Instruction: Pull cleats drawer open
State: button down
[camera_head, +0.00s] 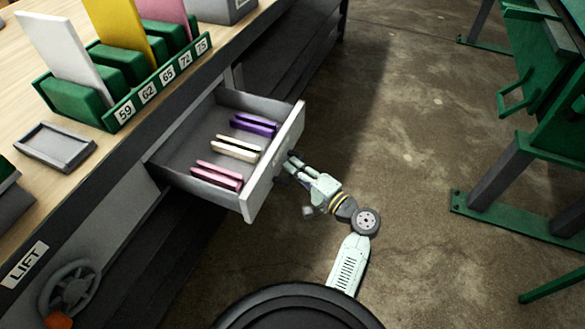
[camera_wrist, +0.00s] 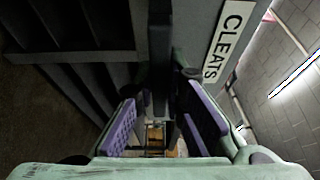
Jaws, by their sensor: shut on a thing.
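The cleats drawer (camera_head: 180,160) stands pulled out from under the workbench, with its inside in plain view. Its light front panel (camera_head: 275,165) faces my gripper. In the wrist view the grey front carries a white CLEATS label (camera_wrist: 228,42). A purple cleat (camera_head: 253,125), a cream cleat (camera_head: 235,148) and a pink cleat (camera_head: 216,175) lie inside the drawer. My gripper (camera_head: 290,168) is at the middle of the outer face of the front. In the wrist view its purple-padded fingers (camera_wrist: 160,125) are on both sides of the dark handle (camera_wrist: 160,50), shut on it.
The wooden bench top holds a green rack (camera_head: 118,112) with numbered slots and coloured plates, and a small grey tray (camera_head: 55,147). A LIFT label (camera_head: 25,263) and a handwheel (camera_head: 70,287) are at lower left. Green-framed equipment (camera_head: 545,100) stands at right. Open concrete floor lies between.

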jog(key=c, duration=1.6)
grip_release()
jog(key=shift+c, duration=0.2)
jog(key=v, duration=1.2)
jog(key=shift+s, duration=0.1)
